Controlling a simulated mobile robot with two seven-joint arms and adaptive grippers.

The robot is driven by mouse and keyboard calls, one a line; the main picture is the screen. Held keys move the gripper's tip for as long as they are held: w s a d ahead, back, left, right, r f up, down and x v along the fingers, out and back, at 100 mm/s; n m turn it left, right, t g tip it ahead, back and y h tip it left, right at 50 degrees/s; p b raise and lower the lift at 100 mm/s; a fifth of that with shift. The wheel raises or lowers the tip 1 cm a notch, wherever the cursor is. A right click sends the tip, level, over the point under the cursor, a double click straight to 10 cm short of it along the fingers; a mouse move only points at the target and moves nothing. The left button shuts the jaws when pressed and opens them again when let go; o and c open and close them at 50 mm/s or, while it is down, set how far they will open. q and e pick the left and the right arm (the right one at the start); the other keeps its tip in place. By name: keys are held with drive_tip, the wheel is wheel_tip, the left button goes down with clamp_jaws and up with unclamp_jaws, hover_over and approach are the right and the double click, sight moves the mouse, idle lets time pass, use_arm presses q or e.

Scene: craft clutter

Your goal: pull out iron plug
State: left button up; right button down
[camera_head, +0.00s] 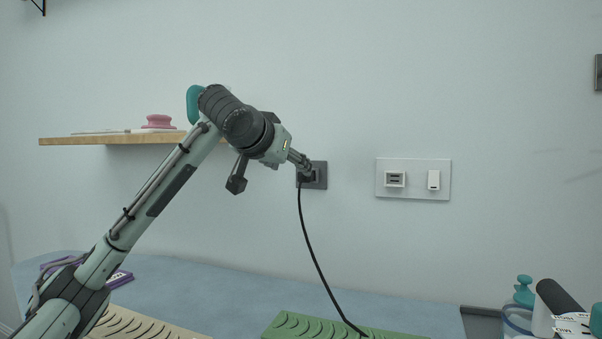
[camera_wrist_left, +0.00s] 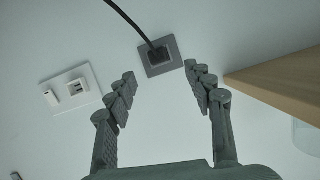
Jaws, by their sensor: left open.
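The black iron plug (camera_wrist_left: 158,53) sits in a dark grey wall socket (camera_head: 321,168), and its black cord (camera_head: 316,262) hangs down to the table in the head view. My left gripper (camera_head: 300,163) is in front of the socket and partly covers the plug in the head view. In the left wrist view the left gripper (camera_wrist_left: 163,82) is open, with its two fingers apart and nothing between them. The plug and the socket (camera_wrist_left: 174,46) show beyond the fingertips, between them. My right gripper is in neither view. The iron itself does not show.
A white plate with a port and a switch (camera_head: 413,179) is on the wall right of the socket. A wooden shelf (camera_head: 95,140) with a pink object (camera_head: 158,121) is at left. Green (camera_head: 300,325) and beige ridged mats lie on the blue-grey table (camera_head: 230,285). Containers stand at the lower right.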

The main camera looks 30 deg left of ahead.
sight(304, 177)
use_arm(q)
drive_tip(key=shift+n+h, duration=0.4)
drive_tip(key=shift+n, duration=0.2)
drive_tip(key=x, duration=0.7)
drive_tip(key=shift+w, duration=0.15)
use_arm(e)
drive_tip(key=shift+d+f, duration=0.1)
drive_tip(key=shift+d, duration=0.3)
use_arm(q)
drive_tip(key=shift+c, duration=0.3)
clamp_jaws()
drive_tip(key=shift+s+d, duration=0.1)
drive_tip(key=shift+s, duration=0.55)
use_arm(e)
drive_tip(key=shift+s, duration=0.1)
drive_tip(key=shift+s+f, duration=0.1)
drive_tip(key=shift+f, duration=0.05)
use_arm(q)
drive_tip(key=shift+s+d+b, duration=0.15)
drive_tip(key=shift+s+d, duration=0.15)
drive_tip(key=shift+s, duration=0.8)
drive_tip(key=shift+s+d+b, duration=0.15)
drive_tip(key=shift+s+d, duration=0.1)
drive_tip(key=shift+s, duration=0.8)
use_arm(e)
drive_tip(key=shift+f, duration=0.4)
